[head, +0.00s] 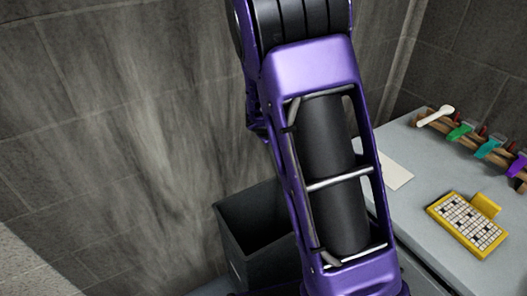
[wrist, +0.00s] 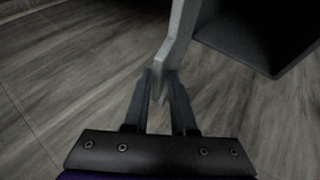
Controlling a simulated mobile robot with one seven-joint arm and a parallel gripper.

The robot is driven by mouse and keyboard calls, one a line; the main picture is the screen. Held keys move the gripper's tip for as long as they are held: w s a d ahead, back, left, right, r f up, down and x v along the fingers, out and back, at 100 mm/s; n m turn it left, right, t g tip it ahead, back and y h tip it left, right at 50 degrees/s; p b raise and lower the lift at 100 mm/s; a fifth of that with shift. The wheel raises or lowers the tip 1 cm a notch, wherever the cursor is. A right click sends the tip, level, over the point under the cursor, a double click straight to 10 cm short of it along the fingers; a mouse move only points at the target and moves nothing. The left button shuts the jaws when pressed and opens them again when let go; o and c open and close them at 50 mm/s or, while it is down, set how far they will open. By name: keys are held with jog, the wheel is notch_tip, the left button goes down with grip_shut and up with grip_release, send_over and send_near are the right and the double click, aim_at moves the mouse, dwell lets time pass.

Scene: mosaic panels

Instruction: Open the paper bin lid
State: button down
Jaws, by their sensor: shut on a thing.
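The paper bin (head: 243,247) is a dark grey box against the wall in the head view, partly hidden behind my purple arm. Its top looks open and I see into its dark inside. In the wrist view a dark box shape with a grey edge (wrist: 236,54) fills the upper right, probably the bin. My gripper (wrist: 164,92) is shut on a thin pale grey strip (wrist: 178,42), which looks like the lid seen edge-on. The strip runs up from between the fingers. My gripper's fingers are hidden in the head view.
A pale grey counter (head: 421,188) stands to the right of the bin. On it lie a yellow-framed tile panel (head: 468,224), a white sheet (head: 397,172) and a wooden rack with coloured scoops (head: 463,132). A dark tiled wall is close behind.

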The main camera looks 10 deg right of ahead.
jog(key=shift+w+d+r, duration=0.15)
jog(key=shift+w+d, duration=0.05)
jog(key=shift+d, duration=0.65)
jog(key=shift+w+d+r, duration=0.15)
jog(key=shift+w+d, duration=0.05)
jog(key=shift+d, duration=0.6)
jog(key=c, duration=0.9)
grip_release()
jog(key=shift+w+f, duration=0.1)
jog(key=shift+a+r, duration=0.15)
jog(key=shift+r, duration=0.15)
jog(key=p+v, duration=0.1)
jog(key=v, duration=1.6)
jog(key=shift+f, duration=0.1)
